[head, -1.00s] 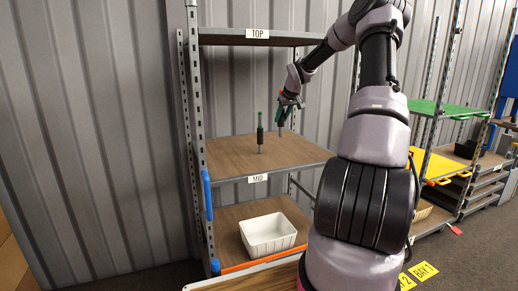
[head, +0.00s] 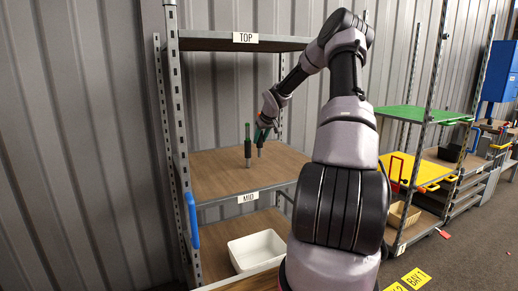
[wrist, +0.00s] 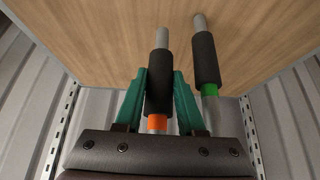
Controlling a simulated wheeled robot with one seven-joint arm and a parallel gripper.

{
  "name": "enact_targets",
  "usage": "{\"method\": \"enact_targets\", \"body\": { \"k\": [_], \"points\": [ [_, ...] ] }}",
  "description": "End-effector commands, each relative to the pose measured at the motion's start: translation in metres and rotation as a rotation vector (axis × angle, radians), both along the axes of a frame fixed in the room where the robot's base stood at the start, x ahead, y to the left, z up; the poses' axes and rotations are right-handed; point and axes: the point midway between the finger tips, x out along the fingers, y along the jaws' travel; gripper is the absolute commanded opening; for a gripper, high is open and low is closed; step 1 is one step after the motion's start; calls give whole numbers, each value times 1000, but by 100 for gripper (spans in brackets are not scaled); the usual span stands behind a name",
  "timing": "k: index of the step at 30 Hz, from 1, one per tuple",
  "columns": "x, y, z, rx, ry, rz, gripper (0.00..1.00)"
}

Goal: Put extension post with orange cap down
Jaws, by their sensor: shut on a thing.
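The extension post with orange cap (wrist: 160,88) is between my gripper's teal fingers (wrist: 160,76) in the wrist view. It has a dark sleeve, a grey end and its orange cap nearest my palm. In the head view, my gripper (head: 263,125) holds this post (head: 260,146) upright over the shelf labelled MID (head: 215,178). Its lower end is close to the board; I cannot tell if it touches. A similar post with a green cap (head: 248,150) stands upright on that shelf, just left of the held one; it is on the right in the wrist view (wrist: 206,58).
The TOP shelf (head: 215,42) is above my gripper. A white bin (head: 257,250) sits on the lower shelf. The left and front parts of the MID board are clear. Racks with green (head: 420,113) and yellow (head: 410,170) shelves stand at the right.

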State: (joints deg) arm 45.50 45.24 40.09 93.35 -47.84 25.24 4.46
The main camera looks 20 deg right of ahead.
Motion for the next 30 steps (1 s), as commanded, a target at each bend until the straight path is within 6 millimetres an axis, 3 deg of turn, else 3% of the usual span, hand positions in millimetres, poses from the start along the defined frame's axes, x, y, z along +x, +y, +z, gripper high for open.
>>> {"method": "enact_targets", "body": {
  "k": [9,20,21,23,30],
  "points": [
    [0,1,-36,0,-1,2,0],
    [0,1,-40,0,0,1,0],
    [0,0,-40,1,0,1,50],
    [0,0,-40,1,0,1,68],
    [0,1,-40,0,0,1,68]
  ]
}}
